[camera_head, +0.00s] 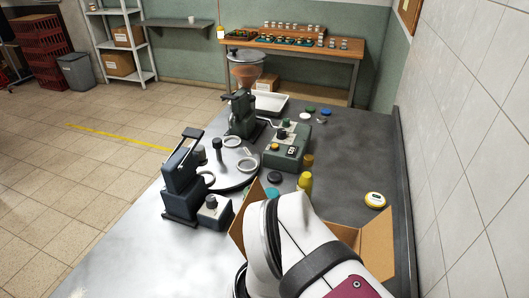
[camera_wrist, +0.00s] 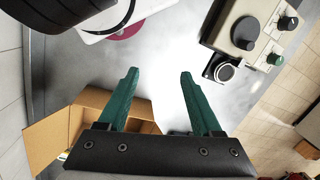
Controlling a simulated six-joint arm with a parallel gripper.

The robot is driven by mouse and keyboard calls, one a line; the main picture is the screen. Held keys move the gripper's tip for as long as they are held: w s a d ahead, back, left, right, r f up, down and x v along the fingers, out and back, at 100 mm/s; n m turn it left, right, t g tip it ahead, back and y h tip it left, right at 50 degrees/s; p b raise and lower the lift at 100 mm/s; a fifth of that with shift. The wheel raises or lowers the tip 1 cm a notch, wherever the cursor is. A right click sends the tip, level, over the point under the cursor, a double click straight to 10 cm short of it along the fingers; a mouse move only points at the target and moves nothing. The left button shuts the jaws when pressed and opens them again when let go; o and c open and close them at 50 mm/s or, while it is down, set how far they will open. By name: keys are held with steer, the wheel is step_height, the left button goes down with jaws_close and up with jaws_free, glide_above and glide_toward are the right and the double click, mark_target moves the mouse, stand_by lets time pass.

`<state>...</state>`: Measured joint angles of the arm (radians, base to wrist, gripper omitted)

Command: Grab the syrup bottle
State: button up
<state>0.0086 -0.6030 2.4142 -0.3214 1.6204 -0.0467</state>
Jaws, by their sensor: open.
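No thing in view is clearly marked as the syrup bottle. In the head view a yellow bottle-like thing (camera_head: 305,182) stands upright at the edge of the cardboard box, just beyond my arm; I cannot tell whether it is the syrup bottle. My gripper (camera_wrist: 158,74) shows in the wrist view with its two green fingers wide apart and nothing between them. It is over the grey table (camera_wrist: 165,50), beside the open box. In the head view my arm covers much of the box, and my gripper's fingers do not show.
The open cardboard box (camera_head: 376,242) has raised flaps and also shows in the wrist view (camera_wrist: 62,132). Dark green machines (camera_head: 240,115) and a control box (camera_head: 287,147) stand on the table. A yellow-rimmed round thing (camera_head: 375,200) lies at right, near the tiled wall (camera_head: 470,120).

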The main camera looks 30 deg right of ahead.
steer(key=w+r+n+t+y, duration=0.1)
steer(key=w+t, duration=0.5)
steer(key=w, duration=1.3)
steer(key=w+d+r+m+t+h, duration=0.15)
steer(key=w+d+t, duration=0.35)
steer(key=w, duration=0.5)
steer(key=m+g+h, duration=0.3)
steer(key=m+h, duration=0.1)
steer(key=h, duration=0.8)
glide_above(306, 181)
steer(key=s+a, duration=0.6)
steer(key=a, duration=0.1)
step_height(306, 181, down, 10)
steer(key=shift+t, duration=0.3)
steer(key=x, duration=1.5)
steer(key=shift+w+a+f, duration=0.2)
steer(key=shift+w+f, duration=0.15)
steer(key=shift+w, duration=0.05)
jaws_close()
